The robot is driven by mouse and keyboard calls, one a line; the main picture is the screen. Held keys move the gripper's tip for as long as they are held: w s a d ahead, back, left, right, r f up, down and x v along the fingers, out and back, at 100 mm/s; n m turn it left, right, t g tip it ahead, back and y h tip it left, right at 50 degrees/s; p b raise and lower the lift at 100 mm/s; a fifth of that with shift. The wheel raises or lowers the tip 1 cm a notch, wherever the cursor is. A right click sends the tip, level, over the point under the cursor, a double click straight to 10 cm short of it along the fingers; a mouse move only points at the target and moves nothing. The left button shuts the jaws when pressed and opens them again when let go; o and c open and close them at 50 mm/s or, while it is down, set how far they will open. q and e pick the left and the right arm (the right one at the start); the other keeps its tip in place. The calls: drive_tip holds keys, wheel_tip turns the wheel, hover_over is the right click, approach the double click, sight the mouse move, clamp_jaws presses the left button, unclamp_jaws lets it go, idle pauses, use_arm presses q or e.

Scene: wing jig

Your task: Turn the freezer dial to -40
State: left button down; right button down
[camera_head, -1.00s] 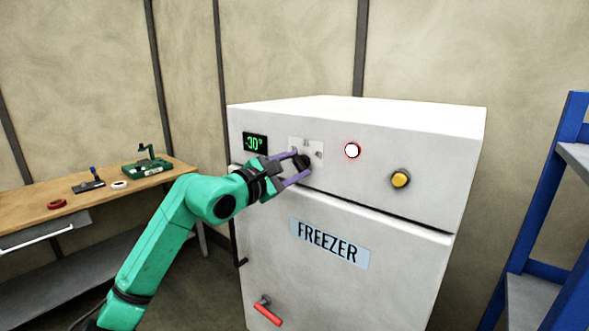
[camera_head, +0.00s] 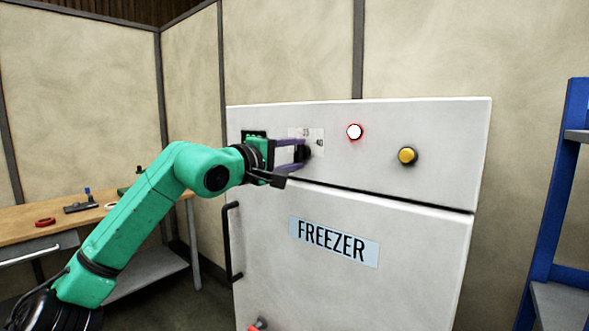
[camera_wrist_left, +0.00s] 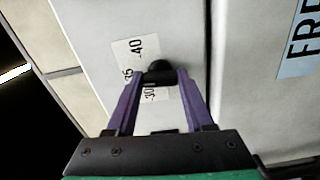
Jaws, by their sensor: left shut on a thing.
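The white freezer (camera_head: 350,195) stands upright in front of me. Its black dial (camera_head: 304,152) sits on a pale scale plate (camera_head: 318,138) on the upper panel. My left gripper (camera_head: 304,149) reaches in from the left, its purple fingers shut on the dial. In the left wrist view the dial (camera_wrist_left: 159,71) is between the two fingertips, and the scale plate (camera_wrist_left: 125,55) shows -40, a partly hidden mark and -30. Where the dial points cannot be told. My right gripper is out of view.
A lit round lamp (camera_head: 354,132) and a yellow button (camera_head: 407,155) are right of the dial. A black door handle (camera_head: 232,240) is below my arm. A wooden workbench (camera_head: 20,225) stands left, a blue shelf rack (camera_head: 553,200) right.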

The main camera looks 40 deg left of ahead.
use_arm(q)
drive_tip(key=m+b, duration=0.1)
drive_tip(key=m, duration=0.2)
drive_tip(key=shift+f+m, duration=0.15)
drive_tip(key=shift+m, duration=0.25)
drive_tip(key=shift+m+b, duration=0.45)
drive_tip(key=shift+m, duration=1.55)
drive_tip(key=shift+c, duration=1.4)
unclamp_jaws()
drive_tip(key=s+b, duration=0.9)
drive_tip(key=s, duration=0.5)
drive_tip(key=shift+s+d, duration=0.15)
drive_tip(key=shift+s, duration=0.15)
